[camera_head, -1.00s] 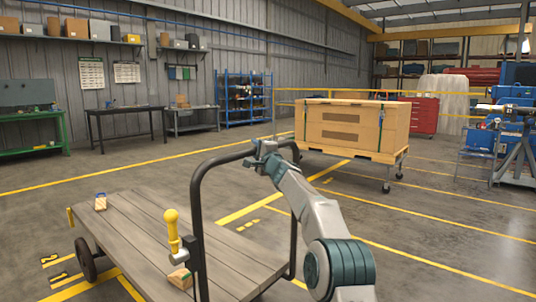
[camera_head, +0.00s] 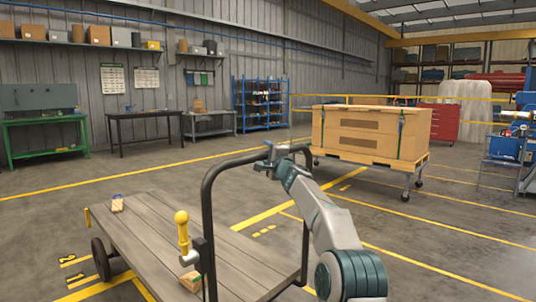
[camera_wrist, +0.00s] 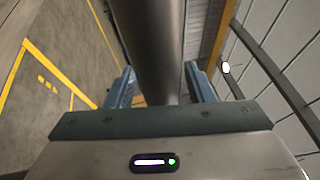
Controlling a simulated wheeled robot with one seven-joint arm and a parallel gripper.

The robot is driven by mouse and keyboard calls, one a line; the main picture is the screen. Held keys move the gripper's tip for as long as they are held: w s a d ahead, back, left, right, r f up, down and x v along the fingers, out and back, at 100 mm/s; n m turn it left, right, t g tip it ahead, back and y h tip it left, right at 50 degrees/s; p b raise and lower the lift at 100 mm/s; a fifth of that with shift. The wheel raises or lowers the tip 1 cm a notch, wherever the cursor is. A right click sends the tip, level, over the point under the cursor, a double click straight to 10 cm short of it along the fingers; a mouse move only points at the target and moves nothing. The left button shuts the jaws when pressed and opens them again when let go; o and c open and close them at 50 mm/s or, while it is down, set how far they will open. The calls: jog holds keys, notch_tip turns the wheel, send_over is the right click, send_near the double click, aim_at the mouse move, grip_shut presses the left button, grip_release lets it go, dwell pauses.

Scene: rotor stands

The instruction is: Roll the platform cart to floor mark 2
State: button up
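The platform cart (camera_head: 165,235) has a grey plank deck and a dark tubular push handle (camera_head: 208,215), and stands in front of me. My gripper (camera_head: 275,153) is at the handle's top bar. In the wrist view its blue fingers (camera_wrist: 160,90) lie on both sides of the dark bar (camera_wrist: 160,45) and appear shut on it. An upright yellow-knobbed lever (camera_head: 182,232) is mounted by the handle's left post. Yellow floor marks with small dark signs (camera_head: 70,261) lie left of the cart; the signs are hard to read. Short yellow bars (camera_head: 264,231) lie beyond the handle.
Wooden blocks sit at the deck's far left corner (camera_head: 117,204) and near edge (camera_head: 190,281). A large wooden crate (camera_head: 370,133) on a wheeled stand is at right. Workbenches (camera_head: 45,137) and blue shelving (camera_head: 260,103) line the back wall. Open floor lies between.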

jog(key=shift+d, duration=0.15)
jog(key=shift+s+d+f+b, duration=0.25)
jog(key=shift+s+b, duration=0.3)
jog(key=shift+b, duration=0.4)
jog(key=b+v, duration=0.8)
jog(key=v, duration=0.4)
jog(key=shift+s, duration=0.25)
jog(key=shift+a, duration=0.1)
